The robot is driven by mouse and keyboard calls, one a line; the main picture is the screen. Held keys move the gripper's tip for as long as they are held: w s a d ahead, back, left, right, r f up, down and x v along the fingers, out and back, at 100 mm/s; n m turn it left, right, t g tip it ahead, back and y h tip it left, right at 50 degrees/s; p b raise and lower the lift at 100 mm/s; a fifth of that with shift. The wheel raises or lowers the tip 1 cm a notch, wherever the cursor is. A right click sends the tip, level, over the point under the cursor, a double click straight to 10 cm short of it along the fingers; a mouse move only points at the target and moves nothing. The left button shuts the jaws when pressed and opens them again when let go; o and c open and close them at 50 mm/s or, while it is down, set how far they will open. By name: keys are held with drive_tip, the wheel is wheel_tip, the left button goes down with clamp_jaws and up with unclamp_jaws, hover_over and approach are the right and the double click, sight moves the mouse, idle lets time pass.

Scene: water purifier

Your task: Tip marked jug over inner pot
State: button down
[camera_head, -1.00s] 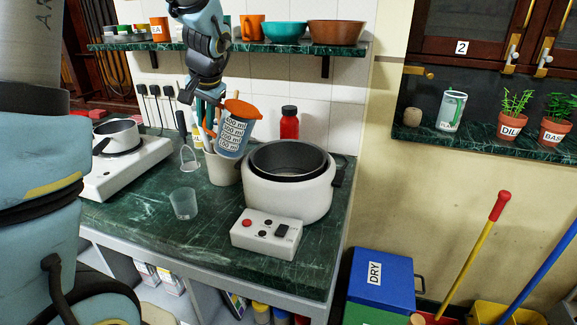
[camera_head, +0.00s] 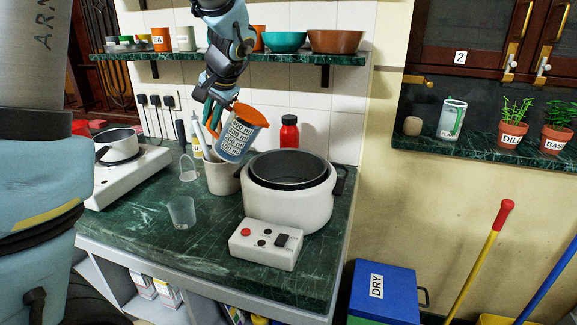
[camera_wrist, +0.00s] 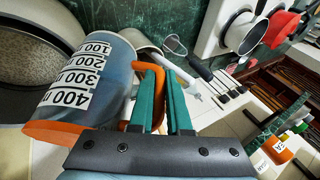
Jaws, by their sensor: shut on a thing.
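The marked jug (camera_head: 239,138) is a bluish clear measuring jug with an orange rim and handle and ml labels. It is held in the air, left of and above the pot, with its top leaning right. My gripper (camera_head: 212,112) is shut on its orange handle. In the wrist view, the green fingers (camera_wrist: 166,103) pinch the handle beside the jug (camera_wrist: 92,85). The dark inner pot (camera_head: 288,160) sits inside a white cooker body (camera_head: 288,207), open at the top. I see no stream leaving the jug. The pot's rim also shows at the left of the wrist view.
A utensil crock (camera_head: 222,178) stands just below the jug. A clear glass (camera_head: 181,212) and a control box (camera_head: 265,245) are on the green counter in front. A red bottle (camera_head: 289,132) stands behind the pot. A shelf (camera_head: 270,58) with bowls runs above.

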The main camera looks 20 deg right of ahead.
sight(232, 130)
drive_tip(key=shift+s+d+r+b, duration=0.15)
drive_tip(key=shift+d+b, duration=0.15)
drive_tip(key=shift+s+d+t+y, duration=0.1)
drive_tip(key=shift+d+t+y, duration=0.2)
drive_tip(key=shift+y, duration=0.1)
drive_tip(key=shift+r, duration=0.15)
drive_tip(key=shift+s+d+r+m+t+y+b, duration=0.3)
drive_tip(key=shift+d+t+y+b, duration=0.1)
drive_tip(key=shift+y+b, duration=0.25)
idle(0.7)
drive_tip(key=shift+s+d+f+t+y+b, duration=0.15)
drive_tip(key=shift+d+f+t+y+b, duration=0.2)
drive_tip(key=shift+f+t+y+b, duration=0.3)
idle(1.2)
drive_tip(key=shift+s+d+r+m+t+y, duration=0.3)
drive_tip(key=shift+d+m+t+y, duration=0.15)
drive_tip(key=shift+y, duration=0.35)
idle(1.4)
drive_tip(key=shift+s+d+r, duration=0.1)
drive_tip(key=shift+d+r, duration=0.05)
drive_tip(key=shift+d, duration=0.05)
idle(0.8)
